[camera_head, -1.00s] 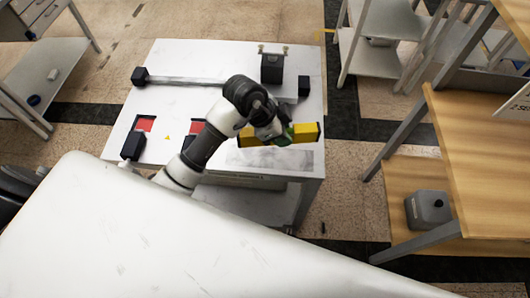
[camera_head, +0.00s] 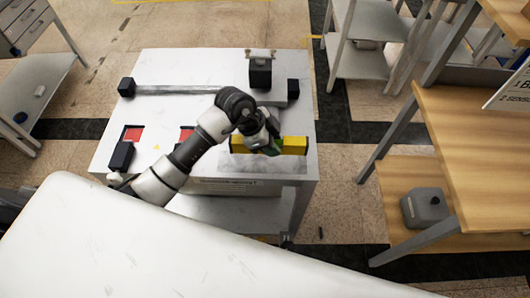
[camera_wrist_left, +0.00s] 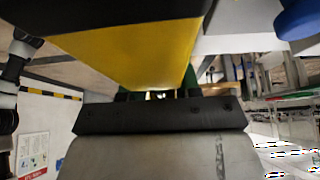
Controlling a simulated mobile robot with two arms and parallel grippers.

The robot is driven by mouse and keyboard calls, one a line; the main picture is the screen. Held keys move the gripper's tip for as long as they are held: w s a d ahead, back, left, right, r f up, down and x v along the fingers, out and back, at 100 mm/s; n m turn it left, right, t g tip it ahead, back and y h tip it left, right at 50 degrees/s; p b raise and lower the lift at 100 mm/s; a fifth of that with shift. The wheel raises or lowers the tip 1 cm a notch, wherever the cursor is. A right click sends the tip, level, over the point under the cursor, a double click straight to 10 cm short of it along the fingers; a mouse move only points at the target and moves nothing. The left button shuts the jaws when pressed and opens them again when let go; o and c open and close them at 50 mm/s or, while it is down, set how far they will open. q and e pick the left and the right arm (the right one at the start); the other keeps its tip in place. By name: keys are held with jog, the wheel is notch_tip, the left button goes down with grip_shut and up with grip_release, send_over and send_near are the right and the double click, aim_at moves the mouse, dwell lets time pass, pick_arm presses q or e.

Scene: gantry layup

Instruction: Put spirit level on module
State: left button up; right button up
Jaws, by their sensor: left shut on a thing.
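The yellow spirit level (camera_head: 294,145) with black ends is in my left gripper (camera_head: 268,147), above the front right part of the white table (camera_head: 215,62). It lies almost straight across the head view. In the left wrist view its yellow body (camera_wrist_left: 150,55) fills the upper middle, with the gripper (camera_wrist_left: 158,95) shut on it. I cannot tell whether it touches the surface below. A long grey rail (camera_head: 180,89) with a black motor-like block (camera_head: 260,72) at its right lies along the table's back; I cannot tell which part is the module. My right gripper is out of view.
Two red patches (camera_head: 133,134) (camera_head: 186,134) and a black block (camera_head: 121,156) are at the table's left and front. A wooden shelf unit (camera_head: 470,140) with a grey canister (camera_head: 425,207) stands at the right. A large white surface (camera_head: 180,250) fills the foreground.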

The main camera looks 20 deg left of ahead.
aim_at(265, 162)
pick_arm(q)
jog(key=shift+s+a+f, duration=0.5)
jog(key=shift+s+a, duration=0.05)
jog(key=shift+a, duration=0.1)
jog(key=shift+f, duration=2.1)
jog(key=o, duration=1)
jog(key=shift+f, duration=0.1)
jog(key=shift+o, duration=0.2)
jog(key=v, duration=1.2)
